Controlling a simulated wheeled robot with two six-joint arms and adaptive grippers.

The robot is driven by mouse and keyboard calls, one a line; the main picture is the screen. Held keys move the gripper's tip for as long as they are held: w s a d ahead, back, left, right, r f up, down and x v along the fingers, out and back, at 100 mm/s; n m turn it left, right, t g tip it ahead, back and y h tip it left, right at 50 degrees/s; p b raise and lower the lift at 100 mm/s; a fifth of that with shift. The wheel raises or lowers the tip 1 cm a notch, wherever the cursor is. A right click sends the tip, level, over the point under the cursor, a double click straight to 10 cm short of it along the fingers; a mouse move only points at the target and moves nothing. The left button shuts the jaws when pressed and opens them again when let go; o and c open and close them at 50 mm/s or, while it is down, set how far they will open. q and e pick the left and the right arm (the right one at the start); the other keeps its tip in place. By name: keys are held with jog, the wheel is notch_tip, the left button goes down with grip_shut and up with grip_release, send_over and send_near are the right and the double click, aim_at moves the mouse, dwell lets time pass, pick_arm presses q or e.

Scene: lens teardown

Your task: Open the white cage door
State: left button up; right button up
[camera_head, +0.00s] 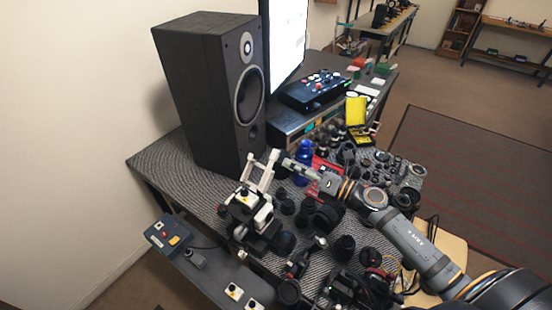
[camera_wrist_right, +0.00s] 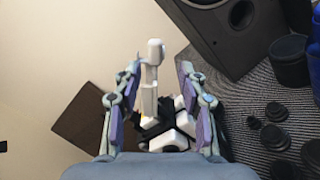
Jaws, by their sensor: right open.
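The white cage door (camera_head: 262,172) stands up as a white frame at the top of a white and black rig (camera_head: 247,212), in front of the speaker. In the right wrist view, the white door (camera_wrist_right: 152,78) shows nearly edge-on as an upright post between the fingers, rising from the white and black rig (camera_wrist_right: 168,140). My right gripper (camera_head: 286,162) comes in from the right, its fingertips just right of the door's upper end. Its jaws (camera_wrist_right: 160,72) are open, one finger on each side of the post, with visible gaps. My left gripper does not show.
A tall black speaker (camera_head: 205,100) stands close behind the door. Many lenses and dark parts crowd the table right of the rig, with a blue cylinder (camera_head: 304,149) near my gripper.

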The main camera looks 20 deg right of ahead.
aim_at(277, 158)
jog(key=shift+w+a+r+p, duration=0.25)
jog(key=shift+w+a+p, duration=0.05)
jog(key=shift+w+a, duration=0.2)
jog(key=shift+w+a+r+p, duration=0.25)
jog(key=shift+w+a+p, duration=0.05)
jog(key=shift+w+a, duration=0.2)
jog(key=x, duration=0.3)
jog(key=shift+a+f+p, duration=0.2)
jog(key=shift+p, duration=0.15)
jog(key=shift+w+a+f, duration=0.15)
jog(key=shift+w, duration=0.2)
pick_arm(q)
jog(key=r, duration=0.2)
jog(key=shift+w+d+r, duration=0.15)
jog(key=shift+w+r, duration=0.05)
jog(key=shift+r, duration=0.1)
pick_arm(e)
jog(key=shift+s, duration=0.1)
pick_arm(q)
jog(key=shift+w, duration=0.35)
pick_arm(e)
grip_shut()
